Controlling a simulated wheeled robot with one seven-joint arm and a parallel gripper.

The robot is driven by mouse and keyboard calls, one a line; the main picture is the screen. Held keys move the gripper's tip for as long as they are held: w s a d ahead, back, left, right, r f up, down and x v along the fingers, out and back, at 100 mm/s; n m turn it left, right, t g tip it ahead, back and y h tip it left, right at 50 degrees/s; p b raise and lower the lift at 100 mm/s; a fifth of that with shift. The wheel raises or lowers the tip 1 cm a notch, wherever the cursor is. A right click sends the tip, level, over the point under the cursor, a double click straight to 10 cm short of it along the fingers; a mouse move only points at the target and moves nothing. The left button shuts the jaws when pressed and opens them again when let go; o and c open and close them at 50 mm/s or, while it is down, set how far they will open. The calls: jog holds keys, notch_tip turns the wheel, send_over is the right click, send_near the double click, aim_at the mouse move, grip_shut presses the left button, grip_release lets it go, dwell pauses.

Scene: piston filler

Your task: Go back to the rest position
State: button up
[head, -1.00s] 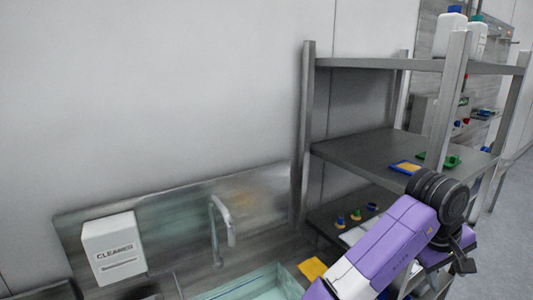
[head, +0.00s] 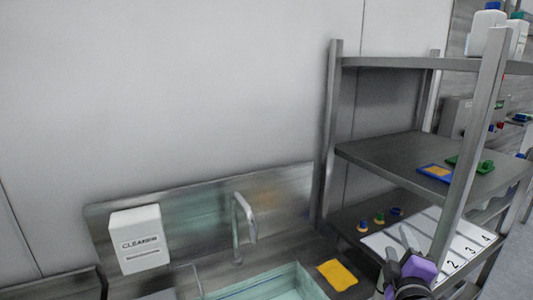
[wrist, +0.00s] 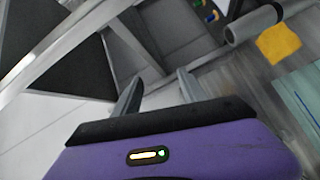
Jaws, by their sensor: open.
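My gripper (wrist: 158,88) shows in the wrist view with its two grey fingers apart and nothing between them. In the head view my gripper (head: 401,246) is at the bottom right, in front of the lower shelf with the numbered white sheet (head: 452,247). My purple wrist housing (wrist: 175,145) fills the bottom of the wrist view. No held object shows.
A metal shelf rack (head: 330,130) stands at the right, with bottles (head: 487,30) on top and a blue-yellow plate (head: 436,173) on the middle shelf. A sink (head: 265,285), faucet (head: 240,225), yellow cloth (head: 338,275) and cleaner box (head: 138,240) are at the lower left.

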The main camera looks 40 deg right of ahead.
jog(key=s+a+f+n+t+y, duration=0.1)
jog(key=a+f+t+y, duration=0.25)
jog(key=a+f, duration=0.45)
jog(key=s+a+f+n+t+y, duration=0.1)
jog(key=a+f+n+t+y, duration=0.3)
jog(key=a, duration=0.7)
jog(key=s+a+m+g+y, duration=0.2)
jog(key=s+a+m+y, duration=0.5)
jog(key=s+a, duration=0.7)
jog(key=a+m, duration=0.1)
jog(key=a, duration=0.2)
jog(key=shift+s+a, duration=0.2)
jog(key=shift+a, duration=0.05)
